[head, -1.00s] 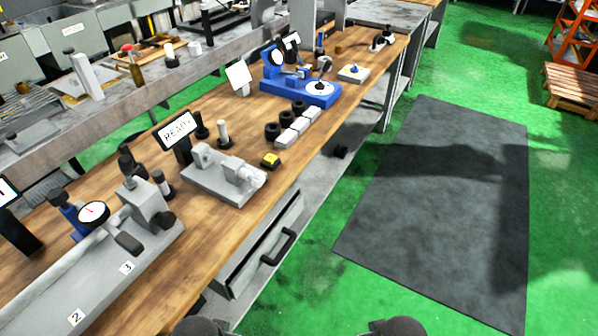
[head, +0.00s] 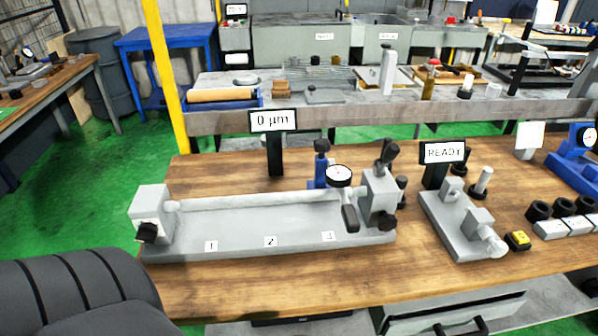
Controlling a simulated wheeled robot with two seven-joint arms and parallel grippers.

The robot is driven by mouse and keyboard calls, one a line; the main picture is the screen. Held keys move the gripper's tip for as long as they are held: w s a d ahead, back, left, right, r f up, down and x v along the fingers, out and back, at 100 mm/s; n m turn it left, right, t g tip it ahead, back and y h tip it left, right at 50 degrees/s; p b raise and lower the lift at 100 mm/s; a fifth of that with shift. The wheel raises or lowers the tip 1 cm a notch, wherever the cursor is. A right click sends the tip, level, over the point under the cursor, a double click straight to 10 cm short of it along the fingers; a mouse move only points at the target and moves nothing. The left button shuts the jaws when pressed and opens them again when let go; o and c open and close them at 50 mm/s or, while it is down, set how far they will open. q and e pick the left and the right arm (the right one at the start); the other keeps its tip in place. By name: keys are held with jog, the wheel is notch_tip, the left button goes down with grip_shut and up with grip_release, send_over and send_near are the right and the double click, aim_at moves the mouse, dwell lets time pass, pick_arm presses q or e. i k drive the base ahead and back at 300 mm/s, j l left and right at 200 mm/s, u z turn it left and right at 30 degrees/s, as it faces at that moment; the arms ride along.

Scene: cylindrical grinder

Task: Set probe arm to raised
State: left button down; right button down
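I cannot tell for sure which part is the probe arm. A long grey bench fixture (head: 215,228) marked 1, 2 and 3 lies in the middle of the wooden bench. A blue holder (head: 320,170) with a white dial gauge (head: 339,176) stands behind its right part. Neither of my grippers is in view.
A "0 µm" display (head: 272,121) stands behind the fixture. Right of it are a "READY" display (head: 444,152), a smaller grey fixture (head: 455,225), a yellow-topped block (head: 517,240) and dark rings (head: 540,210). The bench front (head: 300,285) is clear.

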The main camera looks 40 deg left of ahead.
aim_at(339, 177)
jog(key=u, duration=0.85)
jog(key=k+u, duration=0.25)
jog(key=k, duration=0.2)
jog(key=k+j+u, duration=0.15)
jog(key=k+u, duration=0.15)
jog(key=k, duration=0.15)
